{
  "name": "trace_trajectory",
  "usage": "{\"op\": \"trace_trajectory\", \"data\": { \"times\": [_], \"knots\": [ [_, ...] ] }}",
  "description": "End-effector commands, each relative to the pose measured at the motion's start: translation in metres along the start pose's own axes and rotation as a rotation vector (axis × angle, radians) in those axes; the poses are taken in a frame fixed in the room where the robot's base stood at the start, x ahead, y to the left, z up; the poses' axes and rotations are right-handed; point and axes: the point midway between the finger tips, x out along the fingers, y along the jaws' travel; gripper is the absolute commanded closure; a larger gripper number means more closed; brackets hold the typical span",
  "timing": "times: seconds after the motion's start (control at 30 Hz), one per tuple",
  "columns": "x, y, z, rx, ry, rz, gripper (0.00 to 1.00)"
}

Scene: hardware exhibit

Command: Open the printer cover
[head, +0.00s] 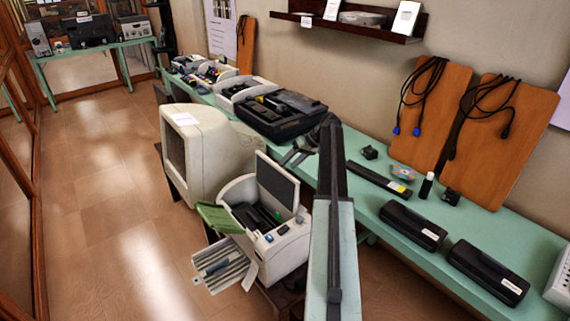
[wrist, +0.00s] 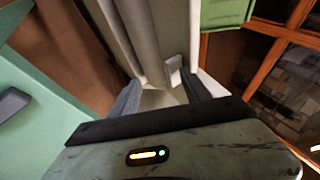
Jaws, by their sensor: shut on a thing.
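The printer (head: 290,246) is a pale beige machine low beside the green table. Its cover (head: 277,183), a dark panel with a pale rim, stands raised and steeply tilted at the back, and the dark inside of the printer shows. My gripper (head: 296,157) is at the top of the cover, partly hidden behind my arm in the head view. In the wrist view, my gripper (wrist: 162,93) has its two grey fingers on either side of a pale edge of the cover (wrist: 158,98) and is shut on it. The exact contact is hard to make out.
A bulky old monitor (head: 205,150) stands just left of the printer. A green flap (head: 219,218) and an output tray (head: 222,265) stick out at the printer's front. The green table (head: 395,200) behind holds black devices. The floor at left is clear.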

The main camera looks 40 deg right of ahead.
Motion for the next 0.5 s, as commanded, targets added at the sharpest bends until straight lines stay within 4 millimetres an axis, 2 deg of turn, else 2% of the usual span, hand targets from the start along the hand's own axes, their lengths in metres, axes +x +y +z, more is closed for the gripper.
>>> {"op": "trace_trajectory", "data": {
  "times": [0.03, 0.5],
  "knots": [
    [-0.004, 0.008, 0.008, -0.001, -0.022, 0.014, 0.69],
    [-0.032, 0.030, 0.010, 0.000, -0.019, 0.012, 0.69]
  ]
}}
